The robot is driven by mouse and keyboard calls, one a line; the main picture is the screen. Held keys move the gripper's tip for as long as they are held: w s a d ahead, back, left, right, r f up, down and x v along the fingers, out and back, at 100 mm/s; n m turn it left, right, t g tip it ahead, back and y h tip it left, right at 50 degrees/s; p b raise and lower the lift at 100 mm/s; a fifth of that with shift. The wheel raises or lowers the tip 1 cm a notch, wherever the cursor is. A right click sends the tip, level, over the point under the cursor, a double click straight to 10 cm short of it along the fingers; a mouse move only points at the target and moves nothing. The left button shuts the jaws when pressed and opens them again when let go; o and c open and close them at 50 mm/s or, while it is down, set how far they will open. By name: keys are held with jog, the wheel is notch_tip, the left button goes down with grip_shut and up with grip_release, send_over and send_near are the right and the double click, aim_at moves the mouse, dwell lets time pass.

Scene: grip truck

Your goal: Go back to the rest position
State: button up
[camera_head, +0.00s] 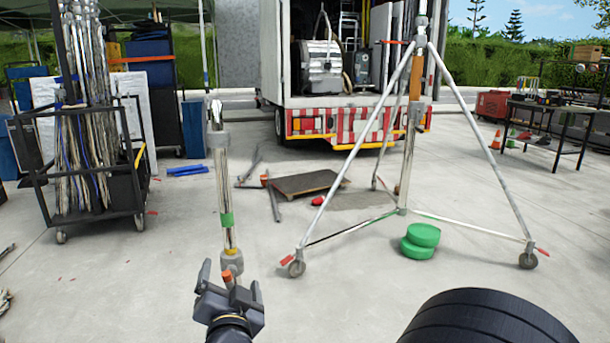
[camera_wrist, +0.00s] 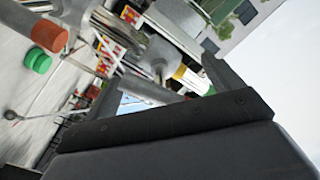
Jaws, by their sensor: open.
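My gripper (camera_head: 230,284) is at the lower middle of the head view, with its two dark fingers apart. A silver pole (camera_head: 222,180) with green tape rises just beyond it. The pole's lower end has a grey clamp (camera_head: 232,262) and an orange tip (camera_head: 227,278), which show between the fingers in the picture. I cannot tell whether the fingers touch them. In the wrist view, a grey clamp part (camera_wrist: 160,55) and an orange end piece (camera_wrist: 48,35) are close in front of the dark gripper body (camera_wrist: 190,120).
A wheeled tripod stand (camera_head: 408,140) is at right, with green discs (camera_head: 422,236) by its base. A cart of poles (camera_head: 95,165) stands left. A dark board (camera_head: 303,184) lies before the open truck (camera_head: 335,115). A table (camera_head: 555,110) is far right. Concrete at lower left is mostly clear.

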jog(key=n+p, duration=0.6)
jog(key=p, duration=0.1)
jog(key=shift+r+n, duration=0.2)
jog(key=shift+n, duration=0.2)
jog(key=s+d, duration=0.1)
jog(key=s, duration=0.5)
jog(key=shift+s+f, duration=0.25)
jog(key=shift+s, duration=0.05)
jog(key=shift+d+r, duration=0.1)
jog(key=shift+d, duration=0.05)
